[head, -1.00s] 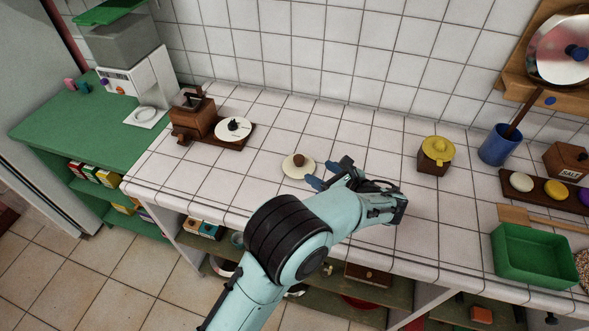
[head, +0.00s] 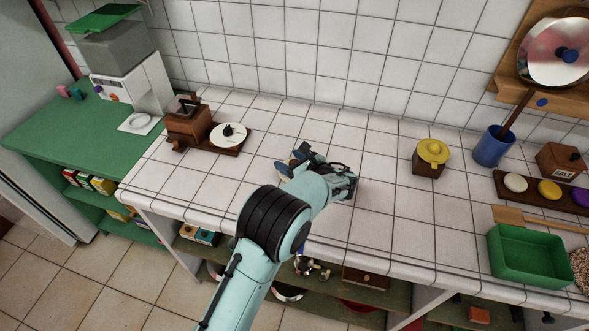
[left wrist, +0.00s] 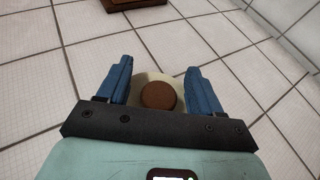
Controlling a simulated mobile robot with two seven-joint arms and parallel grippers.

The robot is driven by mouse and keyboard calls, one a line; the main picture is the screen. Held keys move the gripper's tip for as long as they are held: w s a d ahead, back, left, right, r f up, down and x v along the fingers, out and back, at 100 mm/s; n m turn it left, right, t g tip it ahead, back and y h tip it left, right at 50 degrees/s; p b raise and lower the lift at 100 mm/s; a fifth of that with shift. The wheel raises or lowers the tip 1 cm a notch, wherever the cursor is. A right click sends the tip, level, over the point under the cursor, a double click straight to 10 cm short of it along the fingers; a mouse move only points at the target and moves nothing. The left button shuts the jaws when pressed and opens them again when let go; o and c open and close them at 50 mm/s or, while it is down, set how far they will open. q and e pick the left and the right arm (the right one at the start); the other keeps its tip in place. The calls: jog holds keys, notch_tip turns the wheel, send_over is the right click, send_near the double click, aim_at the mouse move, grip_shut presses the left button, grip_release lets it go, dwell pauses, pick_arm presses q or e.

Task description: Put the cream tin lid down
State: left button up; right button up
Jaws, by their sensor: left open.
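The cream tin lid shows in the left wrist view as a pale disc (left wrist: 147,77) with a round brown knob (left wrist: 159,95). It appears to lie on the white tiled counter (head: 375,215). My left gripper (head: 290,161) is open, and its two blue fingers (left wrist: 158,76) stand on either side of the lid, with the knob between them. I cannot tell whether the fingers touch the lid. In the head view my gripper hides most or all of the lid. My right gripper is not in view.
A brown grinder (head: 189,122) and a board (head: 232,149) bearing a white disc stand to the left. A box with a yellow lid (head: 432,152), a blue cup (head: 493,146) and a green tray (head: 529,256) are to the right. The counter between is mostly clear.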

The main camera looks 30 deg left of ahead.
pick_arm(q)
jog(key=c, duration=1.2)
jog(key=shift+o, duration=0.2)
